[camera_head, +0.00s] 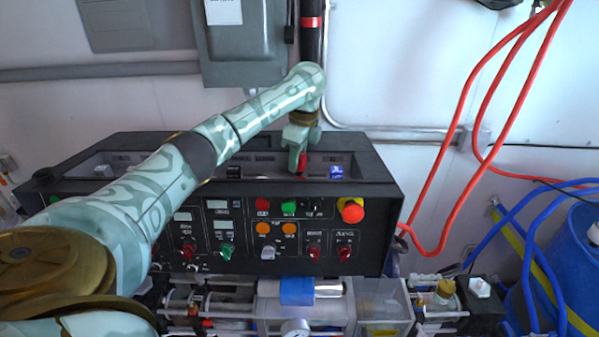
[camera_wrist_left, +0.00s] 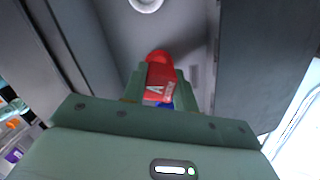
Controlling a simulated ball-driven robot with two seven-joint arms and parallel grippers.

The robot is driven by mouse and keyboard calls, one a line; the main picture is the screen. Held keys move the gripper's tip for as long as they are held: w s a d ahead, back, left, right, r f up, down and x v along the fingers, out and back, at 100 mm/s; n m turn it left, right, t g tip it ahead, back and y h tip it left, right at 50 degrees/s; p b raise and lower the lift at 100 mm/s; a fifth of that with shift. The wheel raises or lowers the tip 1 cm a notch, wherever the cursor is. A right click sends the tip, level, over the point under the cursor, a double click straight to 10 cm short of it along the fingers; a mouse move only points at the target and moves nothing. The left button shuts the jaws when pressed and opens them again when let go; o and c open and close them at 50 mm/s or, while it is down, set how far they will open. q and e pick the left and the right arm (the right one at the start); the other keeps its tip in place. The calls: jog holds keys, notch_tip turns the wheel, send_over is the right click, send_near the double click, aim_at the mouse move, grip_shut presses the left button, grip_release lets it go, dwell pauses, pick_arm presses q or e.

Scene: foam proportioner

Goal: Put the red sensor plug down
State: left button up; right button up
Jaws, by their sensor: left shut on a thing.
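The red sensor plug (camera_wrist_left: 160,80) sits between the fingers of my left gripper (camera_wrist_left: 162,88) in the wrist view, with a white letter A on its face. In the head view the left gripper (camera_head: 298,160) points down into the recess on top of the black control box (camera_head: 385,178), and a bit of the red plug (camera_head: 302,163) shows at its fingertips. The gripper is shut on the plug. Whether the plug touches the recess floor is hidden. My right gripper is not in view.
A blue plug (camera_head: 336,172) stands just right of the gripper, and a black one (camera_head: 234,172) stands to its left. A white one (camera_head: 103,171) is farther left. Recess walls are close by. A red mushroom button (camera_head: 352,213) sticks out in front.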

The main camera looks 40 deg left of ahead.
aim_at(299, 170)
pick_arm(q)
jog(key=f, duration=0.2)
jog(key=f+b, duration=0.1)
jog(key=f, duration=0.1)
jog(key=shift+w+d, duration=0.2)
jog(key=shift+r, duration=0.15)
jog(key=o, duration=1)
jog(key=shift+c, duration=0.2)
jog(key=r+p, duration=0.1)
jog(key=r, duration=0.2)
jog(key=r+p, duration=0.1)
jog(key=r, duration=0.3)
jog(key=d+r+p, duration=0.1)
jog(key=r+p, duration=0.1)
jog(key=r, duration=0.2)
jog(key=shift+w+d, duration=0.1)
jog(key=shift+w, duration=0.1)
jog(key=shift+d+r, duration=0.1)
jog(key=shift+r, duration=0.4)
